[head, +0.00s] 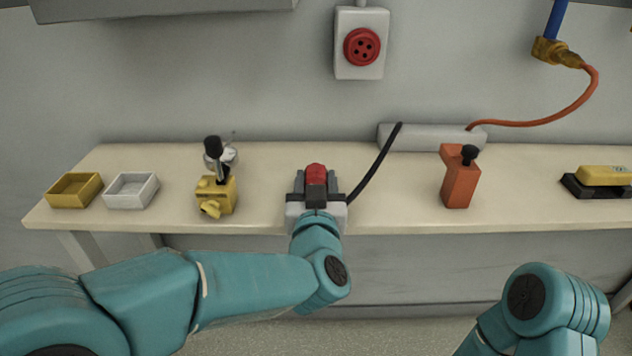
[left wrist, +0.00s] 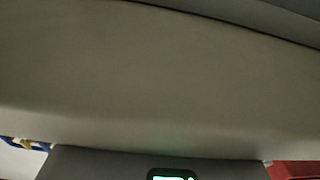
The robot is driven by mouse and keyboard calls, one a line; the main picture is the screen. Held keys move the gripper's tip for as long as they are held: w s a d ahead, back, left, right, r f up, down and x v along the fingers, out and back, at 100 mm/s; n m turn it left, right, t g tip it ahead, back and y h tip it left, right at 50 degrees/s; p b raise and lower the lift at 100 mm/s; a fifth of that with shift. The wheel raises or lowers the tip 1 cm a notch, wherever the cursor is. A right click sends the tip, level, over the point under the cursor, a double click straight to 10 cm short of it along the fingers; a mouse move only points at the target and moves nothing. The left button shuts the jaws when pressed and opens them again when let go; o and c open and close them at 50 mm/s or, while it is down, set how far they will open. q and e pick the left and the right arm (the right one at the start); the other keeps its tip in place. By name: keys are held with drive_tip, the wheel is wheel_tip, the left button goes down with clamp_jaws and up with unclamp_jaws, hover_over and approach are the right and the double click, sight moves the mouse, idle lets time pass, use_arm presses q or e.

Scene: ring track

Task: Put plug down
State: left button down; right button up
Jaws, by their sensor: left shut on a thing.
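The red plug (head: 316,174) is between the fingers of my left gripper (head: 316,184), which is shut on it. Plug and gripper show over the front middle of the bench (head: 270,212); I cannot tell whether the plug touches the top. A black cable (head: 375,162) runs from beside the gripper up to the long grey box (head: 430,138) at the back. The left wrist view is mostly filled by a close brownish-grey surface, and the plug cannot be made out there. My right gripper is out of view; only part of its arm shows at bottom right.
A yellow tray (head: 75,190), a white tray (head: 131,190) and a yellow device (head: 216,194) stand left. An orange holder (head: 461,182) and a yellow-black tool (head: 602,181) stand right. Bare bench lies between them.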

use_arm(q)
drive_tip(key=c, duration=0.5)
unclamp_jaws()
drive_tip(key=shift+f, duration=0.1)
drive_tip(key=shift+r+p, duration=0.6)
drive_tip(key=shift+r, duration=0.1)
drive_tip(key=s+p, duration=0.1)
drive_tip(key=s, duration=1.1)
drive_tip(key=shift+s+f, duration=0.1)
